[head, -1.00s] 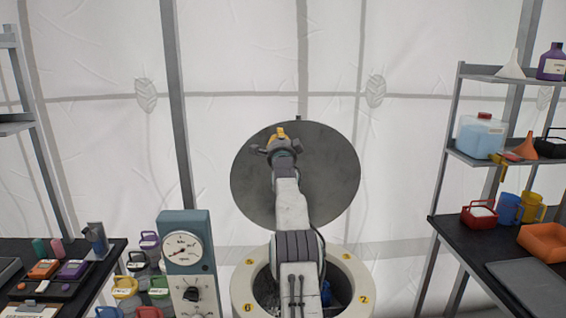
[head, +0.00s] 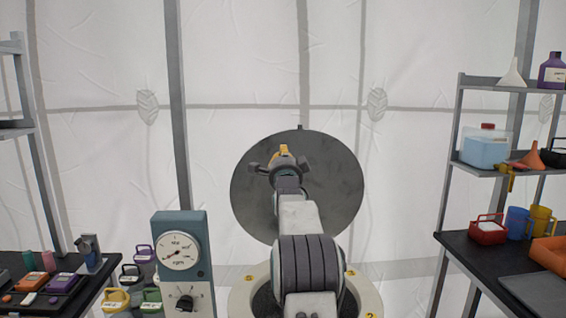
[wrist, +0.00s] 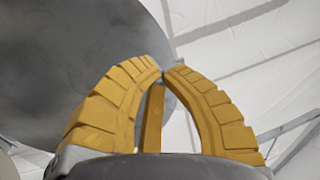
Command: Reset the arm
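My gripper (head: 283,150) is in front of the large round dark grey lid (head: 335,175) in the head view. In the wrist view, the two curved yellow fingers of my gripper (wrist: 162,72) meet at their tips, so it looks shut. A narrow yellow bar (wrist: 153,118) shows between the fingers; I cannot tell what it is. No object shows at the fingertips. The grey lid (wrist: 75,60) fills the upper left of the wrist view behind the fingers.
A round pale numbered rim (head: 245,300) lies below my arm. A teal gauge box (head: 181,260) stands to its left, beside several coloured-lid containers (head: 116,298). A dark bench (head: 60,290) is at left, a shelf (head: 520,168) and bench (head: 480,255) at right.

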